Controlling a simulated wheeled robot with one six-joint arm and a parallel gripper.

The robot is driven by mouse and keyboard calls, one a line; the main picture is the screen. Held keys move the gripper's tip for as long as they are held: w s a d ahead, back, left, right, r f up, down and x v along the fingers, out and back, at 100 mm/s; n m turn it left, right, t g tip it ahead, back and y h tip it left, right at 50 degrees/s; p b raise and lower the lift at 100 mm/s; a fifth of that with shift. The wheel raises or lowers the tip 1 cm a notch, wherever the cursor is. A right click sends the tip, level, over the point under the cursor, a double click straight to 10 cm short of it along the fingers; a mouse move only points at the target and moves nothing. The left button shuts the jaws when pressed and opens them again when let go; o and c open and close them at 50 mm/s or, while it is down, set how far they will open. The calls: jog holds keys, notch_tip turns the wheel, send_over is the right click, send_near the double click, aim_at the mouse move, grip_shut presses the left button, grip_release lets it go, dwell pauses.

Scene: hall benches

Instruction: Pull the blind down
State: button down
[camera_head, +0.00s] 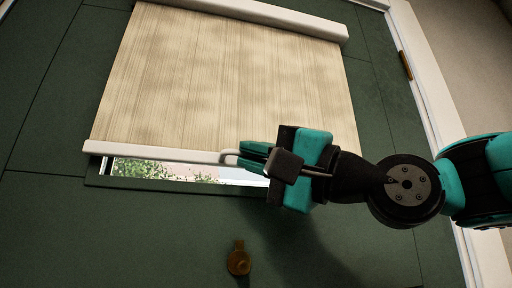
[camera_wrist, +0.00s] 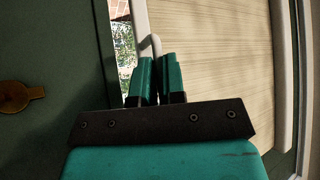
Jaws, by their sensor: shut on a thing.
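The beige blind (camera_head: 220,75) hangs from a white roller case (camera_head: 265,14) and covers most of the window. Its white bottom bar (camera_head: 150,153) sits a little above the lower window edge, with a narrow strip of greenery showing below. My gripper (camera_head: 250,157) is shut on the pale looped pull handle (camera_head: 229,158) at the middle of the bar. In the wrist view my teal fingers (camera_wrist: 160,80) close around the handle (camera_wrist: 152,44), beside the blind (camera_wrist: 215,55). The part of the handle between the fingers is hidden.
A brass-coloured fitting (camera_head: 239,260) is fixed to the dark green wall (camera_head: 110,235) below the window; it also shows in the wrist view (camera_wrist: 20,96). A white frame (camera_head: 432,100) with a brass-coloured piece (camera_head: 406,65) stands at the right.

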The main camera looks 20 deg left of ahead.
notch_tip(320, 180, down, 5)
jog(key=b, duration=0.3)
jog(key=shift+w+f, duration=0.1)
jog(key=shift+f, duration=0.1)
jog(key=shift+a+f, duration=0.1)
jog(key=c, duration=1.6)
grip_release()
jog(key=shift+o, duration=0.6)
jog(key=b+v, duration=0.7)
jog(key=v, duration=1)
jog(key=shift+d, duration=0.25)
